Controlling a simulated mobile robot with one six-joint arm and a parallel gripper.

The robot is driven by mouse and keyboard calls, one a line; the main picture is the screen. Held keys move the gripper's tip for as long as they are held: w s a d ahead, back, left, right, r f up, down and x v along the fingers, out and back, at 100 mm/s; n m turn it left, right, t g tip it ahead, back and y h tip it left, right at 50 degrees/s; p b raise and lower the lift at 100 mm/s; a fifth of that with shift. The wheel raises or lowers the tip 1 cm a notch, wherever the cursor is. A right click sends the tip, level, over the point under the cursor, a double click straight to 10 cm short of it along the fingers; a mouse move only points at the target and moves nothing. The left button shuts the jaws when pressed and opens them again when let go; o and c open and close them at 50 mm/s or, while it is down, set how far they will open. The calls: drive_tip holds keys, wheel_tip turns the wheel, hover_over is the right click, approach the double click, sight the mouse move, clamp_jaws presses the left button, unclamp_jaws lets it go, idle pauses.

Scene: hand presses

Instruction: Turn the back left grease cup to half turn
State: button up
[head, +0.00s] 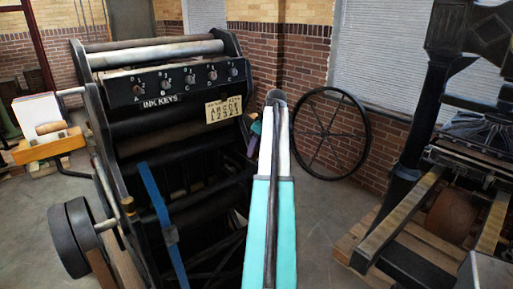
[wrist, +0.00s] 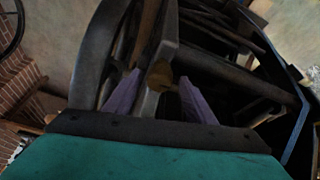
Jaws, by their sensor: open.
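My gripper (wrist: 160,77) is open in the wrist view, its two purple fingers pointing at the side of a dark machine. A small brass-brown rounded piece (wrist: 159,75) lies between the fingertips in the picture, in front of a pale grey bar. It looks like a grease cup, but I cannot tell which one, nor its turn. The fingers appear on either side of it with gaps, and I see no clear contact. In the head view my teal and white arm reaches to the right side of the ink-key press (head: 180,135) and hides most of my gripper and the cup.
The press carries a panel of several ink-key knobs (head: 176,81) and a letter plate (head: 223,109). A spoked wheel (head: 331,133) stands by the brick wall. Another press (head: 440,200) on a pallet is at right. Grey floor is free between them.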

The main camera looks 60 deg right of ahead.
drive_tip(key=c, duration=1)
drive_tip(key=shift+c, duration=0.2)
drive_tip(key=shift+w+a+m+g+h+p, duration=0.1)
drive_tip(key=shift+m+g+h+p, duration=0.25)
drive_tip(key=shift+m, duration=0.8)
drive_tip(key=shift+a+m+g+h+p, duration=0.1)
drive_tip(key=shift+m+h, duration=0.45)
drive_tip(key=shift+m, duration=0.6)
drive_tip(key=o, duration=1)
drive_tip(key=shift+o, duration=0.2)
